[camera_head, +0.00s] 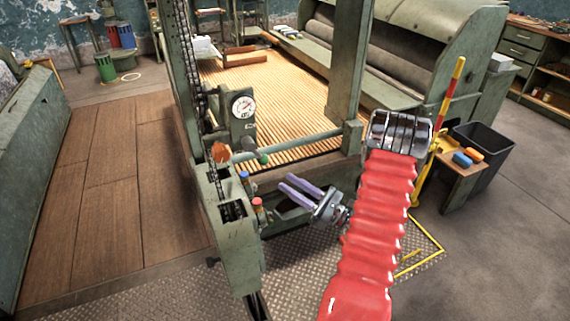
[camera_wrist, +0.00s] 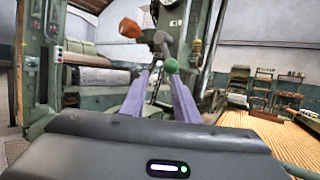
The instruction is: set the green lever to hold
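The green lever's round knob (camera_head: 263,159) stands out from the machine post beside the slatted bed. The knob also shows in the wrist view (camera_wrist: 171,66), ahead of and partly between my purple fingers. My gripper (camera_head: 285,183) is open and empty, its two fingers parallel and apart. In the head view it is to the lower right of the green knob and looks apart from it. In the wrist view my fingertips (camera_wrist: 160,75) point towards the knob. I cannot make out any hold mark or the lever's setting.
An orange knob (camera_head: 221,152), a blue knob (camera_head: 244,176) and a red knob (camera_head: 257,203) sit close by on the same machine. A gauge (camera_head: 243,107) is above. A rail (camera_head: 305,142) crosses behind my gripper. A black bin (camera_head: 490,165) stands at the right.

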